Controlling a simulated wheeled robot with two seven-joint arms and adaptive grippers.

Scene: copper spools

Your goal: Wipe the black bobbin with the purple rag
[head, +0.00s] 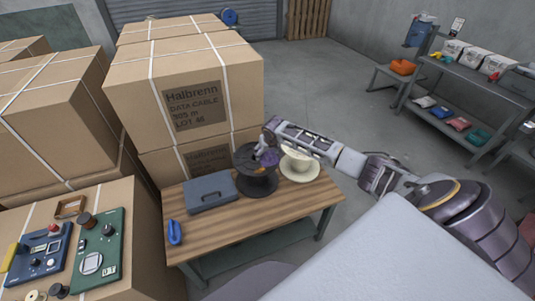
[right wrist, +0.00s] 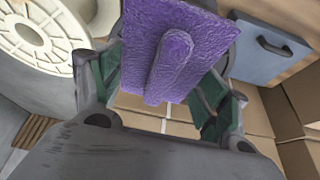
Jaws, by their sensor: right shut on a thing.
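The black bobbin (head: 258,185) stands upright on the wooden table, with a dark top flange. My right gripper (head: 265,148) is over its top, coming in from the right. It is shut on the purple rag (right wrist: 175,50), which fills the middle of the right wrist view between the fingers. In the head view the rag (head: 269,159) is a small purple patch at the bobbin's upper flange. I cannot tell for sure whether it touches the bobbin. My left gripper is not in view.
A cream spool (head: 300,166) stands close to the right of the bobbin. A grey-blue case (head: 210,193) and a blue object (head: 174,233) are on the table (head: 222,225). Tall cardboard boxes (head: 125,85) rise behind. The table's front strip is clear.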

